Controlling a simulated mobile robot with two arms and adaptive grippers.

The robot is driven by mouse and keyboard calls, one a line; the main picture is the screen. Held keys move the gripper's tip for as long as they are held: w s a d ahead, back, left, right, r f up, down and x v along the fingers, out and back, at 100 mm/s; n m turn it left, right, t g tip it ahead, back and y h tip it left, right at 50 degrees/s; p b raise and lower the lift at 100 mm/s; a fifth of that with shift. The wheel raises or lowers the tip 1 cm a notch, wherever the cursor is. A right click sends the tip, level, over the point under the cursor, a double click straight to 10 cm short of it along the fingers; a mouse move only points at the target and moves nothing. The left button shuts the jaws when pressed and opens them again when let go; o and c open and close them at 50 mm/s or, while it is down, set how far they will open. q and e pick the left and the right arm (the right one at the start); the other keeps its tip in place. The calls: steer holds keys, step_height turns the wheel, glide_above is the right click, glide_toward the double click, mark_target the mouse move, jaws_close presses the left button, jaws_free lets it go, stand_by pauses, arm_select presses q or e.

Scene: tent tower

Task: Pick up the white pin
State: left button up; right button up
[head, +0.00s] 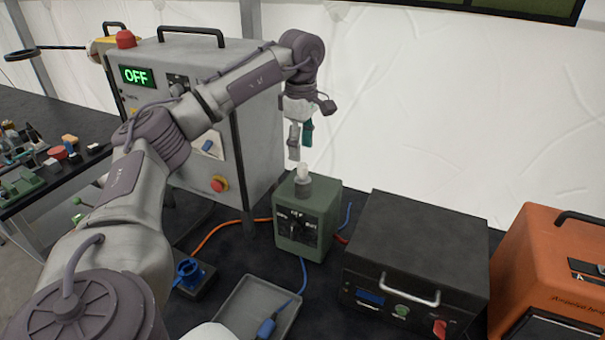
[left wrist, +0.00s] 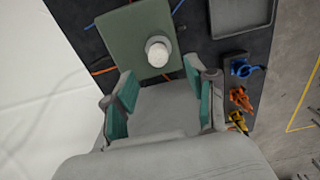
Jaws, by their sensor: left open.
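The white pin (head: 303,174) stands upright in a dark socket on top of the green box (head: 305,222) in the head view. In the left wrist view the pin (left wrist: 158,52) shows from above as a round white top on the green box (left wrist: 130,40). My left gripper (head: 301,150) hangs above the pin, pointing down, with its teal-padded fingers apart and nothing between them. In the left wrist view the left gripper (left wrist: 158,95) is open, and the pin lies beyond its fingertips. The pin and fingers appear apart. My right gripper is not in view.
A grey cabinet (head: 236,140) with an OFF display stands behind on the left. A black box (head: 415,260) and an orange box (head: 555,270) stand to the right. A grey tray (head: 238,300) and a blue connector (head: 188,272) lie in front. Cables run around the green box.

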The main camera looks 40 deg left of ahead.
mark_target(303, 165)
arm_select(q)
steer(key=shift+f, duration=0.35)
steer(key=shift+w+f, duration=0.1)
steer(key=shift+f, duration=0.1)
step_height(303, 165, down, 4)
steer(key=p, duration=0.2)
steer(key=shift+d+f+p, duration=0.1)
steer(key=shift+f+p, duration=0.05)
steer(key=shift+p, duration=0.15)
steer(key=shift+f, duration=0.25)
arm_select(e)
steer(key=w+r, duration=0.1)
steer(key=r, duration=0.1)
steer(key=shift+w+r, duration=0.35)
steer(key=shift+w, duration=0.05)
arm_select(q)
jaws_close()
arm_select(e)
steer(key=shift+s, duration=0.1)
